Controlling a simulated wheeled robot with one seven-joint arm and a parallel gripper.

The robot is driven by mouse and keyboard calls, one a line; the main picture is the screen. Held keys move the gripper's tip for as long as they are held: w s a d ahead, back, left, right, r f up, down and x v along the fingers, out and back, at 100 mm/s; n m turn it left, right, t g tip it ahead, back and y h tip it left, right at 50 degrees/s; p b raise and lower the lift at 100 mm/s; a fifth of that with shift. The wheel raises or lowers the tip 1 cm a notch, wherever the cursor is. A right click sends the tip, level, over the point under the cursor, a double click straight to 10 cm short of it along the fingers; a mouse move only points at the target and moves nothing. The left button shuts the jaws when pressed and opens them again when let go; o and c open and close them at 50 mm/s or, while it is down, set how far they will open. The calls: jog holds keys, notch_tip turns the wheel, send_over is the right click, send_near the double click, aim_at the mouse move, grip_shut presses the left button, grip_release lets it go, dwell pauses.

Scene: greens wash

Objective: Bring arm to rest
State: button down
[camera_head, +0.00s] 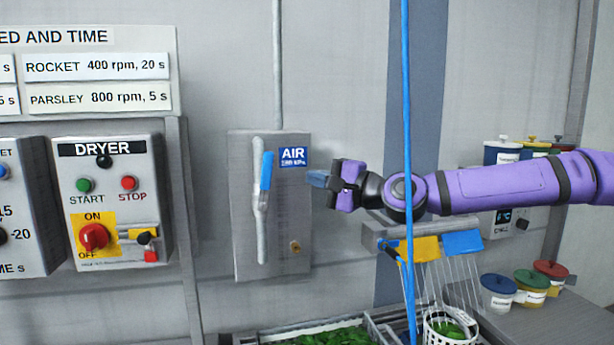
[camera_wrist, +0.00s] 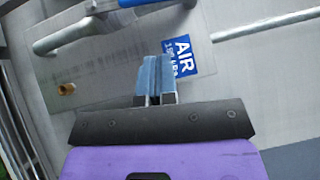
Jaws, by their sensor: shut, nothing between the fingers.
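My gripper (camera_head: 318,179) is at the end of my purple arm, which reaches in from the right in the head view. Its blue-grey fingers are together with nothing between them, as the wrist view (camera_wrist: 155,76) also shows. The fingers point toward the grey air panel (camera_head: 242,215), a little right of its blue AIR label (camera_head: 293,157). A pipe with a blue lever handle (camera_head: 267,170) runs upright on this panel, left of my gripper. I see a gap between my fingertips and the lever.
A dryer control box (camera_head: 110,200) is at the left. A blue hose (camera_head: 408,270) hangs in front of my arm. Below are a tray of greens (camera_head: 255,339), a white basket (camera_head: 430,338) and lidded tubs (camera_head: 498,293) on a counter at the right.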

jog(key=r+v, duration=0.1)
jog(key=v, duration=0.5)
jog(key=s+a+f+n+g+h, duration=0.2)
jog(key=f, duration=0.6)
jog(key=s+a+f+n+g+h, duration=0.2)
jog(key=f+h, duration=0.1)
jog(key=f, duration=0.4)
jog(key=s+d+f+n+g+h, duration=0.1)
jog(key=s+d+f+n+h, duration=0.2)
jog(key=d+f+h, duration=0.45)
jog(key=s+d+r+h, duration=0.2)
jog(key=s+d+r, duration=0.1)
jog(key=d, duration=0.3)
jog(key=s+d+r+h, duration=0.2)
jog(key=s+d, duration=0.1)
jog(key=d, duration=0.2)
jog(key=s+d+r, duration=0.5)
jog(key=s, duration=0.3)
jog(key=s+d+r+t, duration=0.1)
jog(key=s+d+r, duration=0.4)
jog(key=s, duration=0.3)
jog(key=shift+s+d+r, duration=0.3)
jog(key=shift+d+r, duration=0.1)
jog(key=shift+r, duration=0.15)
